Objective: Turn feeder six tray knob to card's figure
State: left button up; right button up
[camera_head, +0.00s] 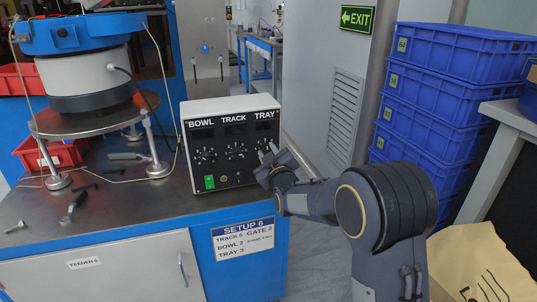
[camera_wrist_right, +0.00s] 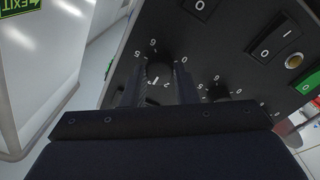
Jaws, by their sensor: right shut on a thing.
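The white control box (camera_head: 190,112) stands on the bench, with BOWL, TRACK and TRAY labels above its knobs. My right gripper (camera_head: 268,156) is at the TRAY knob, on the right of the panel, and covers most of it. In the right wrist view the gripper (camera_wrist_right: 158,90) is shut on the dark tray knob (camera_wrist_right: 160,68), one finger on each side. White figures ring this knob; I cannot tell its setting. The SETUP 6 card (camera_head: 243,239) on the blue bench front reads TRAY 3, with TRACK 5, BOWL 2 and GATE 2. My left gripper is not in view.
The track knob (camera_wrist_right: 216,92) is close beside the gripper. A black rocker switch (camera_wrist_right: 268,40) and a green button (camera_head: 209,182) are on the panel. A bowl feeder (camera_head: 85,75) stands left. Blue crates (camera_head: 430,95) are stacked right, and a cardboard box (camera_head: 480,262) is below.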

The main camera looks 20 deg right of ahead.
jog(key=o, duration=1)
jog(key=s, duration=0.8)
jog(key=shift+f, duration=0.15)
